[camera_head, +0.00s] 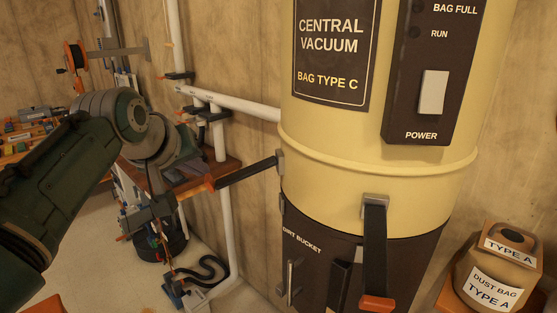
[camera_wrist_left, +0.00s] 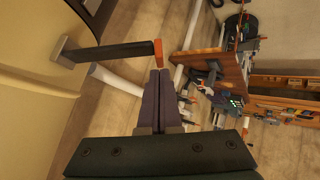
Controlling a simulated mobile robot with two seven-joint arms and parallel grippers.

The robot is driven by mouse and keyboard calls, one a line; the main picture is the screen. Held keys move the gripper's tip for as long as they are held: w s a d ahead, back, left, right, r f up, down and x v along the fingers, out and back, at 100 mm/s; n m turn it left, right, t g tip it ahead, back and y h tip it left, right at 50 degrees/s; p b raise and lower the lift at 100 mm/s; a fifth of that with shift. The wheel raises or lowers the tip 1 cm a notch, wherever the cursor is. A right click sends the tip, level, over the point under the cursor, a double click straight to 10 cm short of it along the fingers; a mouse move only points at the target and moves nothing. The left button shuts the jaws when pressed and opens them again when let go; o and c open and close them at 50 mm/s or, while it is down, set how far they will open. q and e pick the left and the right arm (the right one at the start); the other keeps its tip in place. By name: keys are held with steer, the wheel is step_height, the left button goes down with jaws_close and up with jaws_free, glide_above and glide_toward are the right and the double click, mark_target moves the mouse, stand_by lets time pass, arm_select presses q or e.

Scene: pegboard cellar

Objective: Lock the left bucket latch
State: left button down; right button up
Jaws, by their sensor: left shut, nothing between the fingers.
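The left bucket latch (camera_head: 247,172) is a dark lever with an orange tip, hinged on the cream vacuum body (camera_head: 360,190). It sticks out to the left, away from the brown dirt bucket (camera_head: 320,255) below. In the left wrist view the lever (camera_wrist_left: 105,52) ends in its orange tip just beyond my fingertips. My left gripper (camera_head: 186,193) is shut and empty, close to that tip; its two dark fingers (camera_wrist_left: 159,74) lie together in the wrist view. Whether they touch the lever I cannot tell. My right gripper is out of view.
A second latch (camera_head: 375,250) hangs down over the bucket's front. Behind my left arm are a wooden workbench (camera_head: 222,170) and white pipes (camera_head: 255,108). A dust bag container (camera_head: 497,270) stands at the right. Open floor shows at the lower left.

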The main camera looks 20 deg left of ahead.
arm_select(q)
steer(key=shift+f, duration=0.3)
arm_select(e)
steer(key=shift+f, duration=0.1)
